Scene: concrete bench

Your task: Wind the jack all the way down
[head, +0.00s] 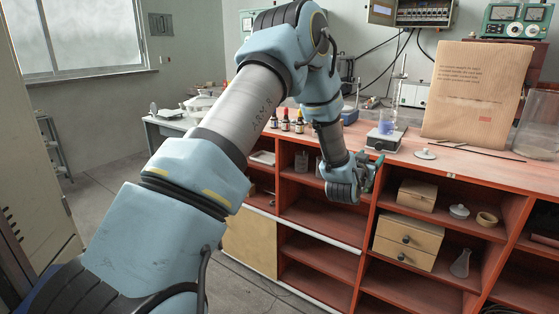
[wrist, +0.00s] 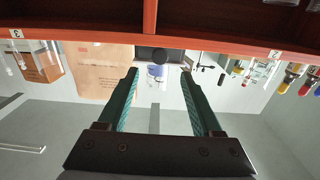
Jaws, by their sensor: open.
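A low grey jack (head: 384,140) stands on the red bench top, with a beaker of blue liquid (head: 387,122) on its plate. In the wrist view, which looks upside down, the dark jack (wrist: 152,54) and the beaker (wrist: 157,72) appear between my fingers, farther off. A round dark knob (wrist: 187,60) shows beside the jack there. My gripper (head: 376,168) is at the bench's front edge, in front of the jack and apart from it. In the wrist view my gripper (wrist: 159,74) is open, with nothing between its fingertips. The jack's mechanism is too small to make out.
Small dropper bottles (head: 286,124) stand on the bench to the left. A large brown paper package (head: 472,92) stands to the right. A small white lid (head: 425,154) lies near the jack. Open shelves with wooden boxes (head: 407,240) are below the bench top.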

